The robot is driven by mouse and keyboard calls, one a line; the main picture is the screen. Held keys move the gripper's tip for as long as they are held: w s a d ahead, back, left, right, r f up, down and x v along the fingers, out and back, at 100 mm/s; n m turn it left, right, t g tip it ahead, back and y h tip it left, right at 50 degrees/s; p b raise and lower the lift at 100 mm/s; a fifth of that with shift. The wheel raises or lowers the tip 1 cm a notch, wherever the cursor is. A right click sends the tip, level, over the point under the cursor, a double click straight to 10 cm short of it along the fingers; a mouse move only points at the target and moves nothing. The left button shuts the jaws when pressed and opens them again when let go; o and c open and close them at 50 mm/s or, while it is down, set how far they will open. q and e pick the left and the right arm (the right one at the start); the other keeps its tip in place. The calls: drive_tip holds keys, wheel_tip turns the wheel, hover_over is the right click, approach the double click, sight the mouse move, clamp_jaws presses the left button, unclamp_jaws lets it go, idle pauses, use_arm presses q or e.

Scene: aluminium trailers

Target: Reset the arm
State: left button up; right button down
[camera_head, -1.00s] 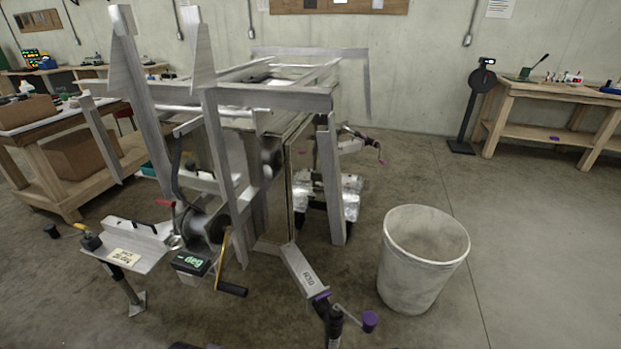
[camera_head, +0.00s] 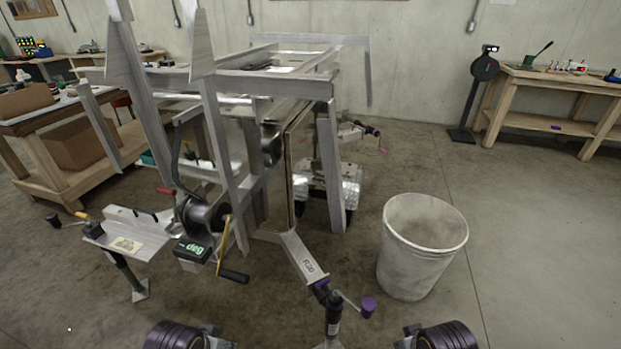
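Two dark, ribbed, rounded parts of my own arms show at the bottom edge of the head view, one left of centre and one right of centre. Both are cut off by the frame. No gripper fingers can be made out on either side, so both grippers are out of view. The arm parts are apart from each other, with the foot of a trailer jack (camera_head: 333,312) between them.
An aluminium trailer (camera_head: 300,245) with a winch (camera_head: 203,215) fills the middle and left. A grey bin (camera_head: 420,250) stands to its right. Wooden workbenches (camera_head: 560,85) line the sides. Open concrete floor (camera_head: 540,250) lies at the right.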

use_arm(q)
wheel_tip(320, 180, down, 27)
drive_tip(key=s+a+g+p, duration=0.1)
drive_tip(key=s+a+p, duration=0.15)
drive_tip(key=p, duration=0.25)
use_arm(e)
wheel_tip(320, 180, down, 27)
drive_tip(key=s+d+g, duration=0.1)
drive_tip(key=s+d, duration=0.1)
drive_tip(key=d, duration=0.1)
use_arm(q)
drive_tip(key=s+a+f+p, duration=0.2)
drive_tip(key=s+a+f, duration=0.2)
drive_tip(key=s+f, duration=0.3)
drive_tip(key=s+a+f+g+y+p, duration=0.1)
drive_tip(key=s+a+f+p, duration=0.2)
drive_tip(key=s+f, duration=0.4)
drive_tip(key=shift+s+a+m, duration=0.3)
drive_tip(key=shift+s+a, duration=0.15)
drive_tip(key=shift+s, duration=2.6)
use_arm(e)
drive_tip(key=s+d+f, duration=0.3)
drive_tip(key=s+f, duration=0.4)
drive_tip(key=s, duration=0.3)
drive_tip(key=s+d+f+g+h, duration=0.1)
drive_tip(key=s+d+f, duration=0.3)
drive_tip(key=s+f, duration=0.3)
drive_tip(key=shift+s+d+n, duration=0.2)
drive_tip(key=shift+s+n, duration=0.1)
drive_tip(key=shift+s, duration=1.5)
